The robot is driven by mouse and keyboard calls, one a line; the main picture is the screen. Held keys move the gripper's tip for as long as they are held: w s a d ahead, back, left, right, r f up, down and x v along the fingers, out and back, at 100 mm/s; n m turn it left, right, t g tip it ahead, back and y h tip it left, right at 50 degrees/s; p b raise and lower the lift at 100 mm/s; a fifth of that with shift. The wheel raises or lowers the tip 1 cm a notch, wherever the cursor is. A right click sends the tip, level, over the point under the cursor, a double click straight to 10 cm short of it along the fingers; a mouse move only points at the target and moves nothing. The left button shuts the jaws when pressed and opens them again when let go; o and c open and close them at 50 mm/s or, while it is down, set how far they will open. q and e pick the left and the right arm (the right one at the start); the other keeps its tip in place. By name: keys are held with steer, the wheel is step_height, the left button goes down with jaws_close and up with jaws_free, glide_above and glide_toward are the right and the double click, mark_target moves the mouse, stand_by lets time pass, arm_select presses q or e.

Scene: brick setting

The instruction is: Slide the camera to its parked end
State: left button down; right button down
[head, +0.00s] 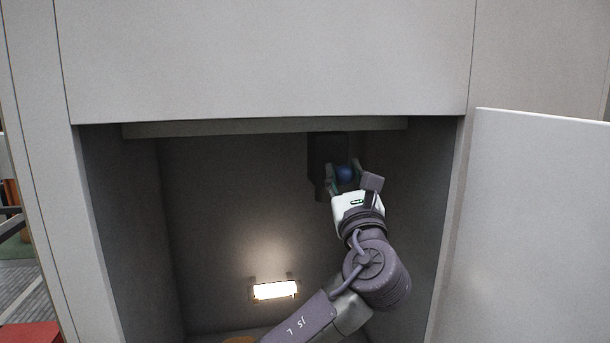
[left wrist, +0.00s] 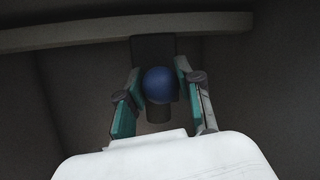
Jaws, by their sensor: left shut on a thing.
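The camera (head: 322,150) is a dark box hanging under a horizontal rail (head: 240,128) inside the cabinet, right of the middle. A blue ball-shaped knob (head: 345,173) is on its front. In the left wrist view the dark body (left wrist: 153,48) shows behind the blue knob (left wrist: 160,85), with a dark cylinder below it. My left gripper (head: 346,175) reaches up into the cabinet and is shut on the blue knob, with one finger on either side. My right gripper is not in view.
The cabinet's open door (head: 540,220) stands at the right. A lit lamp (head: 275,290) is on the back wall, low and left of my arm. The rail runs on both sides of the camera, with clear space to the left.

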arm_select(q)
steer(key=shift+w+d, duration=0.15)
steer(key=shift+d, duration=0.5)
steer(key=shift+w+d, duration=0.15)
steer(key=shift+d, duration=0.45)
steer(key=shift+r, duration=0.1)
steer(key=c, duration=1.2)
jaws_free()
steer(key=o, duration=0.3)
steer(key=shift+d, duration=0.1)
steer(key=shift+o, duration=0.8)
steer(key=shift+w+d, duration=0.15)
